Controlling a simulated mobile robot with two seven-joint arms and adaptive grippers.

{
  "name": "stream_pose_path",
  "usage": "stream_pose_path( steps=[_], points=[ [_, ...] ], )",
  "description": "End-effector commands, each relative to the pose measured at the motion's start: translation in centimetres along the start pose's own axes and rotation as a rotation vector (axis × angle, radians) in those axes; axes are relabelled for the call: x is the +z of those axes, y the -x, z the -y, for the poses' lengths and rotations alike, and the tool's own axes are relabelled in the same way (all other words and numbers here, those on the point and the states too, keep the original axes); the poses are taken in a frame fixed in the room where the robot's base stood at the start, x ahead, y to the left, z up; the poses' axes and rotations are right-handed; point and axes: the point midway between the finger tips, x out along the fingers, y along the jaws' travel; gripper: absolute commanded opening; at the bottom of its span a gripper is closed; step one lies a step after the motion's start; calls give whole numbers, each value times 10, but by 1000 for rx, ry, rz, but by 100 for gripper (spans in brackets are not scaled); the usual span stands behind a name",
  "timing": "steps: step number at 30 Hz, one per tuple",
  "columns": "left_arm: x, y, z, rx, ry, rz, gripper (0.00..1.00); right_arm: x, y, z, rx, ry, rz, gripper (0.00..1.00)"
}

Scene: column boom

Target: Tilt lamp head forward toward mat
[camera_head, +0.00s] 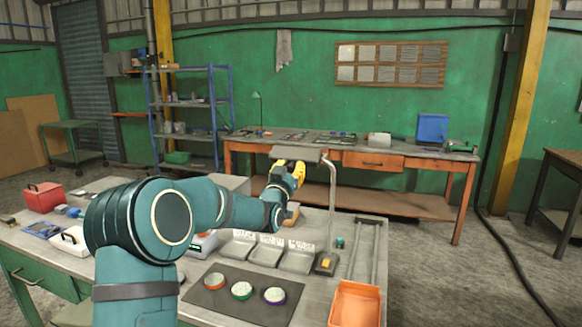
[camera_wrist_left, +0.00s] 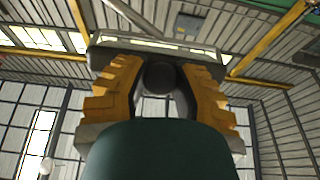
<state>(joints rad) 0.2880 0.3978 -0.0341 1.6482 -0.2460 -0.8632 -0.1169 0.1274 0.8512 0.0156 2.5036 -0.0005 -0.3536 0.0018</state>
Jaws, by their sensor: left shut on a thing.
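The lamp head (camera_head: 295,154) is a flat grey panel at the top of a bent grey post (camera_head: 332,205) above the workbench. It looks roughly level. My left gripper (camera_head: 287,168), with yellow fingers, is just below the panel and shut on part of the lamp head. In the left wrist view the fingers (camera_wrist_left: 158,72) stand on either side of a dark rounded part, with the lamp head (camera_wrist_left: 150,52) across their tips. The exact contact is partly hidden. The dark mat (camera_head: 258,311) lies flat at the bench front. My right gripper is out of view.
Three round dishes with red, green and purple rims (camera_head: 241,290) sit on the mat. Grey trays (camera_head: 297,260) stand behind it. An orange bin (camera_head: 355,303) is at the front right, and a red box (camera_head: 43,197) is at the far left. Another bench (camera_head: 370,160) stands behind.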

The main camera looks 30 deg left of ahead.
Motion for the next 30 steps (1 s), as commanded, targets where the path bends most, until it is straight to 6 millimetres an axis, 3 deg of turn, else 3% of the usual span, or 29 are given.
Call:
stream_pose_path(
  steps=[9,21,30],
  points=[
    [-21,-2,0,0,1,247,0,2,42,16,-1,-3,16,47],
    [-36,-6,-1,1,0,557,0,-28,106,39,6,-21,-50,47],
    [-43,-10,-1,1,-1,761,0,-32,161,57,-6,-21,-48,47]
  ],
)
